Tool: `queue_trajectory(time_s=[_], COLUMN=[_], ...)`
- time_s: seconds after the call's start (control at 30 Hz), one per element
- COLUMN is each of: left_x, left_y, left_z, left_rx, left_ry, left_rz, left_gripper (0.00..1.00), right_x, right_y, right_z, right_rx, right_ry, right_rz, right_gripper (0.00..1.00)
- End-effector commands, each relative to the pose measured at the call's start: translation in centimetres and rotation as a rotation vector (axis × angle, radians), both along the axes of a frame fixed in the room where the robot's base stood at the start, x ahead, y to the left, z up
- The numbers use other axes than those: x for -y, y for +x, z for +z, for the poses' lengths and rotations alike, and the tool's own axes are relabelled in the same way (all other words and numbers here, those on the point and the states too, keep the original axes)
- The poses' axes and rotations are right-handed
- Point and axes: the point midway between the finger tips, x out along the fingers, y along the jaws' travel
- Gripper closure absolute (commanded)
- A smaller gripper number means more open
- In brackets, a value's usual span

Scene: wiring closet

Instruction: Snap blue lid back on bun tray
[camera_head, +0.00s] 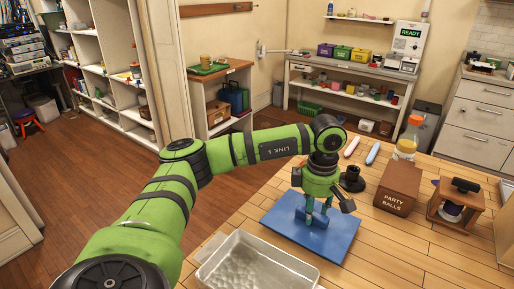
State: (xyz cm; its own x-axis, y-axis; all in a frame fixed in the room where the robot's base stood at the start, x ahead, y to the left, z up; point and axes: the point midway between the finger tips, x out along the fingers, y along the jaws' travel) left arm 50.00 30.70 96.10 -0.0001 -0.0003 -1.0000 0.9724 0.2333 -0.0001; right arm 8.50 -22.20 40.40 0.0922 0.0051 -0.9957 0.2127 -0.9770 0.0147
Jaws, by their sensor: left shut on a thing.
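The blue lid (275,222) is a flat blue rectangle at the lower middle of the head view, over the wooden table. My left gripper (315,222) points down at its middle and is shut on it. The fingers hide the exact spot of the grip. I cannot tell whether the lid rests on the table or hangs just above it. The bun tray (258,268) is a pale metal pan, open at the top, nearer to me and left of the lid. Its near part is cut off by the frame edge. My right gripper is not in view.
A brown box marked PARTY BALLS (396,188), an orange-capped bottle (408,137) and a small wooden stand (460,203) occupy the table's right side. A dark round-based object (352,180) stands close behind my gripper. The table's front right (400,258) is clear.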

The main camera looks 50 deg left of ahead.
Motion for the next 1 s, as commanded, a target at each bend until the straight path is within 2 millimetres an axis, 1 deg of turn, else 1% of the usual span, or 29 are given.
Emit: queue_trajectory(time_s=[0.03, 0.5, 0.87, 0.97, 1.0], left_x=[0.0, 0.0, 0.0, 0.1, 0.1], left_y=[0.0, 0.0, 0.0, 0.1, 0.1], left_z=[0.5, 2.8, 2.9, 3.4, 3.7], left_rx=[0.001, 0.001, 0.000, 0.000, 0.000], left_ry=[-0.001, -0.001, 0.000, 0.000, 0.000], left_rz=[-0.001, -0.001, 0.000, -0.001, -0.001], left_gripper=[1.00, 1.00, 1.00, 1.00, 1.00], right_x=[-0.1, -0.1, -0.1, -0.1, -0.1], right_y=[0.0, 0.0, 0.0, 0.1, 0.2], right_z=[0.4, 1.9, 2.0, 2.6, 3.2], right_rx=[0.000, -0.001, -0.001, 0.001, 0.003], right_ry=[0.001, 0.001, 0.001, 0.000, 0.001], right_rz=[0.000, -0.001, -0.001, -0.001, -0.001], right_gripper=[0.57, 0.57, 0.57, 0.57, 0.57])
